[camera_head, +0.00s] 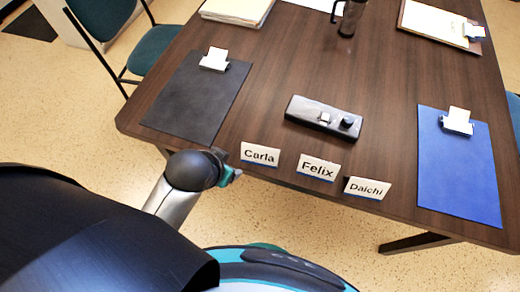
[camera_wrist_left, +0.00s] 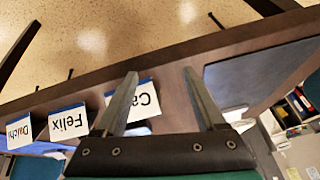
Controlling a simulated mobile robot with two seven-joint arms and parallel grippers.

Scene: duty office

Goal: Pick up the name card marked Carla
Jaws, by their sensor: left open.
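The name card marked Carla (camera_head: 260,155) is a small white card standing near the table's front edge, leftmost of a row of name cards. My left gripper (camera_head: 232,173) is just left of and in front of it in the head view. In the left wrist view, my left gripper (camera_wrist_left: 160,76) is open and empty, its two fingers apart. The Carla card (camera_wrist_left: 147,101) shows upside down there, beyond the fingers, partly hidden by one finger. I cannot tell how far the fingertips are from the card. My right gripper is not in view.
Cards marked Felix (camera_head: 318,167) and Daichi (camera_head: 367,188) stand right of Carla. A black device (camera_head: 322,115) lies behind them. A dark clipboard (camera_head: 185,105) lies left, a blue clipboard (camera_head: 460,180) right.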

